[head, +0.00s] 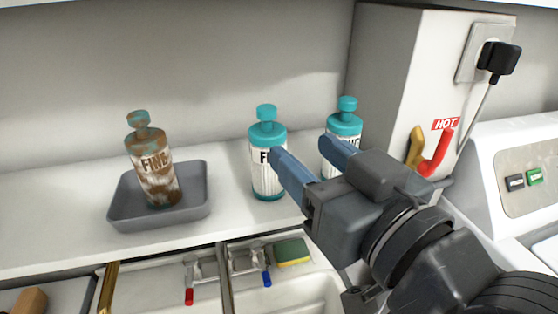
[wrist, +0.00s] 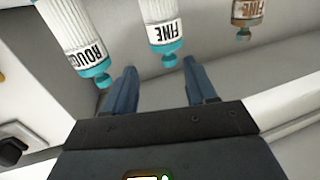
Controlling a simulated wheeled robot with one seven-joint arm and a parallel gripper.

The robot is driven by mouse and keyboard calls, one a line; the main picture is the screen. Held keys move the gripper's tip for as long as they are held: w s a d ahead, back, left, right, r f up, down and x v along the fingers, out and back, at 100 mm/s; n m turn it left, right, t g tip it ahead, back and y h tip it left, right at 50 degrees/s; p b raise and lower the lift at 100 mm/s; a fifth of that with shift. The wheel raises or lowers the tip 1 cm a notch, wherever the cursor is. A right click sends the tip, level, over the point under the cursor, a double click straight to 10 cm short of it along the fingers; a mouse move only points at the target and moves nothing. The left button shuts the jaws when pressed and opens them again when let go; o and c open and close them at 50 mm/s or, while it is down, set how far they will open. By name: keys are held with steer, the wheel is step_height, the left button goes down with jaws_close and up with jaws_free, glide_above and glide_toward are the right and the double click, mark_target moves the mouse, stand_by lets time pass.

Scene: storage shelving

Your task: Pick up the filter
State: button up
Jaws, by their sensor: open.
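Three filter bottles stand on the white shelf. A rusty, brown-stained one labelled FINE (head: 157,168) stands upright in a grey tray (head: 125,217). A clean white one with teal cap and base, also FINE (head: 266,183), stands in the middle; it shows upside down in the wrist view (wrist: 160,28). A clean teal-capped one labelled ROUGH (wrist: 80,35) stands to its right in the head view (head: 345,124), partly hidden by my gripper. My gripper (head: 304,150) is open and empty, in front of the two clean bottles. In the wrist view, the middle bottle's cap lines up between the fingers (wrist: 160,68).
Below the shelf edge is a sink with red and blue taps (head: 190,280) and a sponge (head: 292,252).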

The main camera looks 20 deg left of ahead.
mark_target(272, 121)
steer(key=shift+n+g, duration=0.3)
steer(key=shift+n, duration=0.1)
steer(key=shift+s+a+r+p+x, duration=0.1)
steer(key=shift+r+p+x, duration=0.25)
steer(key=shift+x, duration=1.05)
steer(key=shift+s+a+r+p+x, duration=0.1)
steer(key=shift+r+p+x, duration=0.2)
steer(key=shift+x, duration=1.15)
steer(key=shift+s+a+r+p+x, duration=0.15)
steer(key=shift+p+x, duration=0.25)
steer(key=shift+x, duration=1)
steer(key=shift+c, duration=0.4)
jaws_close()
steer(key=shift+d+r, duration=0.1)
